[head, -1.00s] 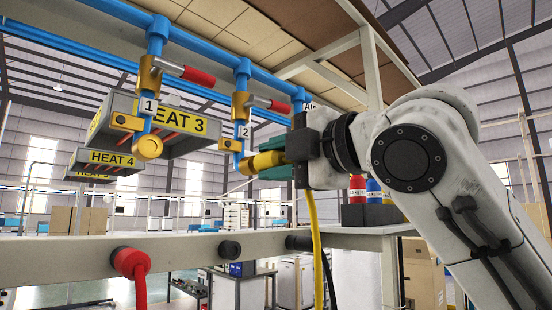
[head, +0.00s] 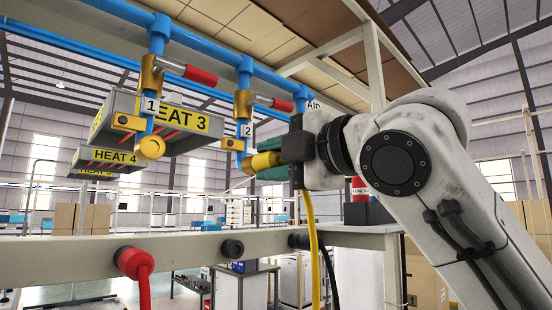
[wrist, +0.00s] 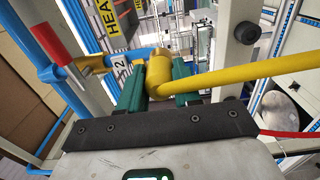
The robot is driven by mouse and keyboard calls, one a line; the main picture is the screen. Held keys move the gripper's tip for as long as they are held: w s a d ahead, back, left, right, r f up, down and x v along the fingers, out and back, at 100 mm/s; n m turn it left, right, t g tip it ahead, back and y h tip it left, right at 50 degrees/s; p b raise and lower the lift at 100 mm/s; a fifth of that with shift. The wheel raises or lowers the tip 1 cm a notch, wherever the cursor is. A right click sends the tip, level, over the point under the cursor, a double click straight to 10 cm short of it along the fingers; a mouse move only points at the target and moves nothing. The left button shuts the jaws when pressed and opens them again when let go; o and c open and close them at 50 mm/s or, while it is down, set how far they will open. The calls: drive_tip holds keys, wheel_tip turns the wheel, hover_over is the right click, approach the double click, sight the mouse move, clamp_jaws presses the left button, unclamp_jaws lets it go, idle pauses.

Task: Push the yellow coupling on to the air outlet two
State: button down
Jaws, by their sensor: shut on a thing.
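The yellow coupling (head: 264,162) is held at the blue end of air outlet two (head: 244,110), the pipe with the "2" label. In the wrist view the coupling (wrist: 158,76) lies between green fingers, its mouth against or very close to the blue outlet end (wrist: 138,54). I cannot tell whether it is seated on it. My gripper (head: 272,168) is shut on the coupling from the right; its fingers also show in the wrist view (wrist: 158,88). A yellow hose (head: 313,240) hangs from the coupling.
Air outlet one (head: 154,100) is to the left, with a brass end and a red-handled valve (head: 200,76). A beam (head: 80,258) below carries a red plug and hose (head: 135,263) and black sockets (head: 232,248). Heater boxes (head: 165,115) hang behind.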

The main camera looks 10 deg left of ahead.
drive_tip(key=c, duration=0.7)
unclamp_jaws()
drive_tip(key=b+v, duration=0.3)
drive_tip(key=v, duration=0.7)
drive_tip(key=shift+s+d+b, duration=0.25)
drive_tip(key=shift+b, duration=0.05)
